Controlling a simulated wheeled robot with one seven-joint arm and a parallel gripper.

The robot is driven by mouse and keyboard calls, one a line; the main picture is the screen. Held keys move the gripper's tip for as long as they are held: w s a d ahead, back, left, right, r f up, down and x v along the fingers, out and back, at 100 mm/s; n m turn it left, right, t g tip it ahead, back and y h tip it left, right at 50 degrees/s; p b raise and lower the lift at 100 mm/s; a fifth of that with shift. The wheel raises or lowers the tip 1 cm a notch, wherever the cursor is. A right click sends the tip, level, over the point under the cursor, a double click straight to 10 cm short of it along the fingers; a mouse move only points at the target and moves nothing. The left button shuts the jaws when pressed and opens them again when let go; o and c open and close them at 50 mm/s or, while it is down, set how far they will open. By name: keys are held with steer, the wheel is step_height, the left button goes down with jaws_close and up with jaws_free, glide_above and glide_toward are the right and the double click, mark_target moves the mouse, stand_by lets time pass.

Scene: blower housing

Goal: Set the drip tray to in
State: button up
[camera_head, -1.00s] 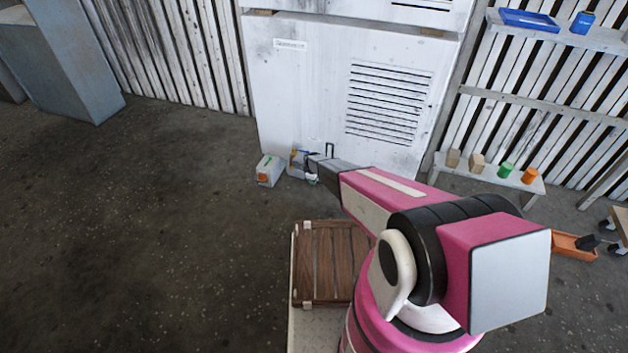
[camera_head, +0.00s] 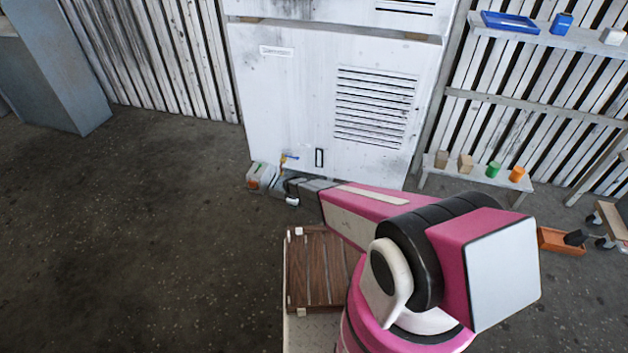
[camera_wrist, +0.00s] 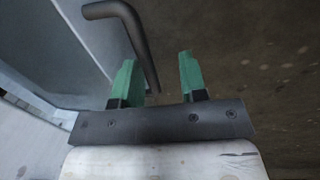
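The white cabinet (camera_head: 295,100) stands ahead, with a black upright handle (camera_head: 319,158) low on its front. I cannot make out the drip tray for certain; my arm hides part of the cabinet's foot. My gripper (camera_head: 290,192) is low in front of that foot. In the wrist view my gripper (camera_wrist: 158,80) has its two green fingers apart. A dark bent bar handle (camera_wrist: 130,22) comes down beside the left finger, its lower end showing between the fingers. It does not look gripped. I cannot tell whether it belongs to the tray.
A grey box with an orange mark (camera_head: 256,177) is just left of my gripper. A blue-handled fitting (camera_head: 289,157) is on the cabinet's lower left. A bench with small blocks (camera_head: 466,164) and an orange bin (camera_head: 561,241) are at right. The floor at left is clear.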

steer(key=s+a+r, duration=0.2)
steer(key=s+r, duration=0.4)
steer(key=r, duration=0.5)
steer(key=s+d+r+m, duration=0.2)
steer(key=d+r, duration=0.3)
steer(key=r, duration=0.3)
steer(key=s+d+r+m, duration=0.1)
steer(key=d+r+m, duration=0.2)
steer(key=d+r, duration=0.3)
steer(key=shift+s+r+m+g, duration=0.3)
steer(key=shift+s+r+g, duration=0.1)
steer(key=shift+r, duration=0.5)
steer(key=shift+w+a+f, duration=0.1)
steer(key=shift+a, duration=0.05)
